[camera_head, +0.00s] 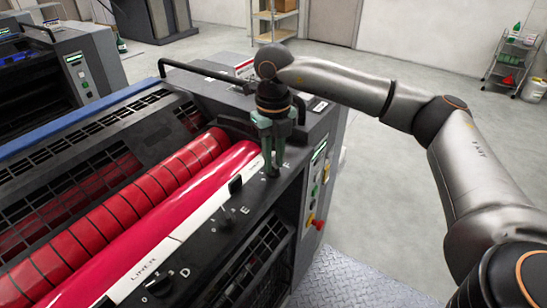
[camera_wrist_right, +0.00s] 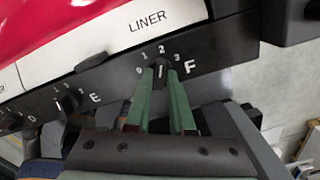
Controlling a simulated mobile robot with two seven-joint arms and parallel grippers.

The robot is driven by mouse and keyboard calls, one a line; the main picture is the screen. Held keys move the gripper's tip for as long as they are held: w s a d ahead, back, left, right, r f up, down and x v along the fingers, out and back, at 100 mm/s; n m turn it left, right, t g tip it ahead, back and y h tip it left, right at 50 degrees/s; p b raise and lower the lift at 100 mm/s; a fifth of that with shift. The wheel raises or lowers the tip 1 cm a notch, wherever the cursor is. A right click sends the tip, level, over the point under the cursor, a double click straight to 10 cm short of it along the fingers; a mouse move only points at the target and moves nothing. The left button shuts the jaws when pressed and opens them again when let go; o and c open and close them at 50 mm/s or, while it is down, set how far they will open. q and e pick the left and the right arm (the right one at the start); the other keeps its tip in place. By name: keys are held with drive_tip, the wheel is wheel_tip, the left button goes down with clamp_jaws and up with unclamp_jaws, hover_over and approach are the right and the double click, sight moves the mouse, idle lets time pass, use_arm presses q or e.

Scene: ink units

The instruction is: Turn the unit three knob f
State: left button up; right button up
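The unit three knob F (camera_wrist_right: 161,71) is a small dark knob on the black panel, beside a white letter F and a scale of 0 to 3. Its pale line points roughly at the 2. My right gripper (camera_wrist_right: 161,80) has its green fingers on either side of this knob, and the knob appears to fill the gap between the tips. In the head view my right gripper (camera_head: 272,165) reaches straight down to the panel, and its fingers partly hide the knob. My left gripper is not in view.
Knob E (camera_head: 228,221) and knob D (camera_head: 160,288) sit along the same panel. A dark upright tab (camera_head: 236,184) stands near the liner strip. Red rollers (camera_head: 150,180) lie behind. A black handrail (camera_head: 205,70) and a side control panel (camera_head: 318,180) are close by.

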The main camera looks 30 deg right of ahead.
clamp_jaws()
drive_tip(key=shift+n, duration=0.4)
drive_tip(key=n, duration=1.4)
drive_tip(key=shift+n, duration=0.4)
drive_tip(key=n, duration=0.4)
drive_tip(key=shift+n, duration=0.3)
